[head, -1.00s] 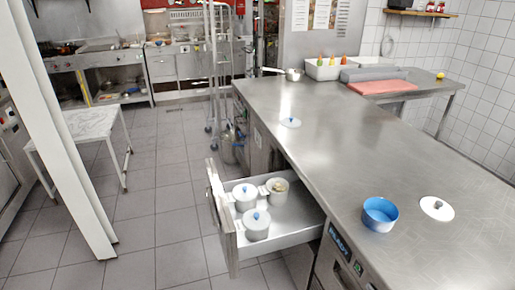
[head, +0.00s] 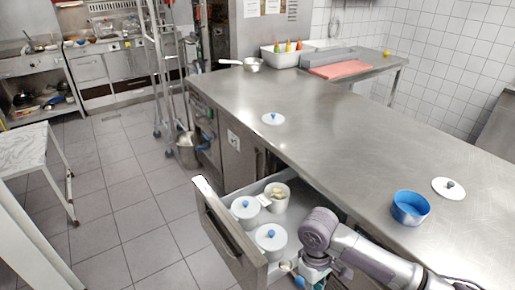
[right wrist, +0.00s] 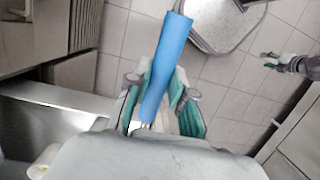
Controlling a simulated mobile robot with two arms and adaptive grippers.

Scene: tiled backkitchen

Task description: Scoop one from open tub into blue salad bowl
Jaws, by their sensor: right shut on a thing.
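The open tub (head: 275,205), white with pale lumps inside, stands in the pulled-out drawer behind two lidded tubs. The blue salad bowl (head: 410,209) stands on the counter near its front edge, right of the drawer. My right gripper (head: 307,274) is low over the drawer's near end, in front of the tubs. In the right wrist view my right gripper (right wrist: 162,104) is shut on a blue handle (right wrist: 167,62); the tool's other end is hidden. Part of a pale-filled tub (right wrist: 38,171) shows at the lower left. My left gripper (right wrist: 268,61) shows small, its opening unclear.
Two white tubs with blue-knobbed lids, one nearer (head: 270,243) and one left (head: 244,212), share the drawer (head: 232,242). A white lid (head: 273,119) and another with a dark knob (head: 449,190) lie on the counter (head: 335,140). The counter's middle is clear.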

